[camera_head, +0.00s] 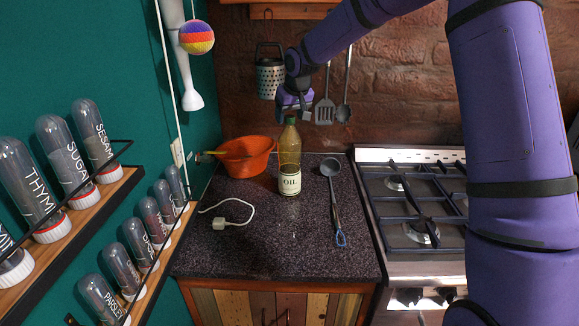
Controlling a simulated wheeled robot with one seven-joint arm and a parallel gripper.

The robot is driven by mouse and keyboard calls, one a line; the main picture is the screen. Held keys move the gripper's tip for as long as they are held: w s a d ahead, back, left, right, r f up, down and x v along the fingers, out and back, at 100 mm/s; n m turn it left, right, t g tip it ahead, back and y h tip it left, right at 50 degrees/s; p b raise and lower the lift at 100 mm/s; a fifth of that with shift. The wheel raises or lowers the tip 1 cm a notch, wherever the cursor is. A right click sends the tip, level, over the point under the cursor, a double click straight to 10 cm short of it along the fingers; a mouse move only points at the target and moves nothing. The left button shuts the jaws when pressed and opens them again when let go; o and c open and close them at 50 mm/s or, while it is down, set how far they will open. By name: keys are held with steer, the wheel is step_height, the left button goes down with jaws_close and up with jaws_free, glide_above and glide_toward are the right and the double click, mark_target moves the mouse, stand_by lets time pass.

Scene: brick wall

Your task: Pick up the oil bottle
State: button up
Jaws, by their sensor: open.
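The oil bottle (289,160) stands upright on the dark speckled counter, with a green cap, yellowish glass and a white label reading OIL. My gripper (291,110) is at the end of my purple arm, at the height of the bottle's cap. It looks to be just above or behind the cap; the fingertips are small and partly hidden, so I cannot tell whether they touch it. The gripper is open, and the bottle rests on the counter.
An orange bowl (245,157) stands left of the bottle, a dark ladle (333,195) lies to its right. A white cable with plug (225,222) lies front left. The stove (415,205) is at right, jar shelves (85,215) at left. The front counter is clear.

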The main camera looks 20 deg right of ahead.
steer(key=shift+x, duration=0.95)
jaws_close()
steer(key=shift+r, duration=0.1)
steer(key=shift+r, duration=0.1)
